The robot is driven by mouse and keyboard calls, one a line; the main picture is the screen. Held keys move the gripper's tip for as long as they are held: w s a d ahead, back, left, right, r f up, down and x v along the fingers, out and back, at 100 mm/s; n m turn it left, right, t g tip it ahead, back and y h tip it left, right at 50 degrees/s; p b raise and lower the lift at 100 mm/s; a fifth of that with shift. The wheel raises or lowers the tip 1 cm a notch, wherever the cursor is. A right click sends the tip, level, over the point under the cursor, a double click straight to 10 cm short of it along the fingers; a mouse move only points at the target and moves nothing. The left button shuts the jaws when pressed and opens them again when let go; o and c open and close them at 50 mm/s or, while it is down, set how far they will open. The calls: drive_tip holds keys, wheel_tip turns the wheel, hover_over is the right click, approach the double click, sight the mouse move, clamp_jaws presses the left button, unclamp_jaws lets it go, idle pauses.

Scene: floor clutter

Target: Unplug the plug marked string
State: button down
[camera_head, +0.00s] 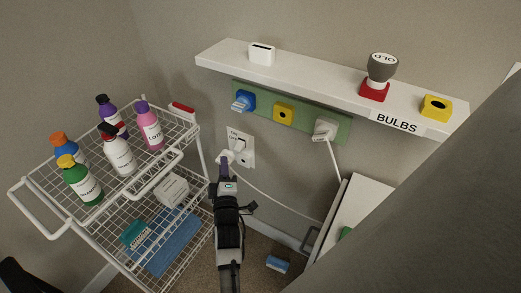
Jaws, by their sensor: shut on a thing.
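A white outlet plate (245,153) is on the wall below the green panel. Small dark lettering on it is too small to read surely. My gripper (225,163) reaches up from below to the plate's left side. It is shut on a white plug (226,156), whose tip shows just above the fingers. A white cord (275,199) runs from near my gripper down to the right. Whether the plug touches the plate, and whether it is marked string, I cannot tell. Another white plug (325,128) with a cord sits at the green panel's right end.
A white wire cart (55,217) with several bottles stands close on the left. A white shelf (320,78), labelled BULBS, juts out above. The green panel (303,119) holds blue and yellow sockets. A white box (350,205) and a large grey surface (440,210) crowd the right.

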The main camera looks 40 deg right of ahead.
drive_tip(key=s+d+r+m+h+b, duration=0.1)
drive_tip(key=s+d+r+m+h, duration=0.1)
drive_tip(key=s+d+r, duration=0.5)
wheel_tip(320, 180, up, 4)
drive_tip(key=shift+s+d+r+m+h+b, duration=0.1)
drive_tip(key=shift+s+d+m+h+b, duration=0.3)
drive_tip(key=shift+s+m, duration=0.35)
drive_tip(key=shift+s, duration=0.1)
drive_tip(key=shift+w+d+b, duration=0.35)
drive_tip(key=shift+d+b, duration=0.3)
drive_tip(key=shift+d, duration=0.2)
drive_tip(key=shift+w+d+b, duration=0.35)
drive_tip(key=shift+d+b, duration=0.25)
drive_tip(key=shift+d, duration=0.2)
drive_tip(key=shift+w+d+b, duration=0.35)
drive_tip(key=shift+d+b, duration=0.3)
drive_tip(key=shift+d, duration=0.2)
drive_tip(key=shift+b, duration=1.1)
drive_tip(key=shift+w+d+b, duration=0.3)
drive_tip(key=shift+d+b, duration=0.25)
drive_tip(key=shift+d, duration=0.1)
drive_tip(key=shift+w+d+b, duration=0.25)
drive_tip(key=shift+d+b, duration=0.25)
drive_tip(key=shift+d, duration=0.15)
